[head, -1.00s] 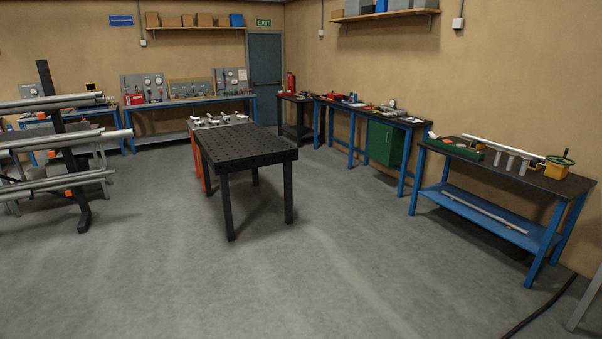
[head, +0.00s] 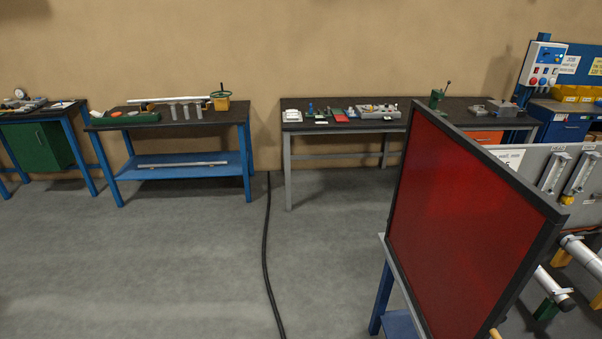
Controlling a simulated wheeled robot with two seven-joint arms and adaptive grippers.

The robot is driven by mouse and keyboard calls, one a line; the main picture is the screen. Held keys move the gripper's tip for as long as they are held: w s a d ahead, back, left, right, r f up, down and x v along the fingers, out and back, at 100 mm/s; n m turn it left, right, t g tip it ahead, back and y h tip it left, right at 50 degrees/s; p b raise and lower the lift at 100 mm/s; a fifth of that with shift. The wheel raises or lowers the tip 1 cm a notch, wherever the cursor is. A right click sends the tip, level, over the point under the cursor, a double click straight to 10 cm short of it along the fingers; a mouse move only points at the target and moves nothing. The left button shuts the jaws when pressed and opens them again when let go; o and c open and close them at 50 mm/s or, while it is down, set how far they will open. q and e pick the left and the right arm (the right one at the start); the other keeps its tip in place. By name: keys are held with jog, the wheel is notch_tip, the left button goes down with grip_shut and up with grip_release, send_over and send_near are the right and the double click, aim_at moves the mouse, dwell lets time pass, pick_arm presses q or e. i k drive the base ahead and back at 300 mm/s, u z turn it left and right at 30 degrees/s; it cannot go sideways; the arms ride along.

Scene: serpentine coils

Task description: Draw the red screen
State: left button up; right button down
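The red screen (head: 455,220) is a flat red panel in a dark frame. It stands upright at the right of the head view, close to me and angled. Neither of my grippers shows in the head view.
A blue bench (head: 205,167) and a grey-legged bench (head: 290,165) with small parts stand along the wall. A black cable (head: 266,235) lies on the floor. A grey panel with gauges (head: 540,165) is behind the screen. The floor at left is clear.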

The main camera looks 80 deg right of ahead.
aim_at(465, 232)
jog(key=z, duration=2.2)
jog(key=i, duration=3.35)
jog(key=z, duration=2.85)
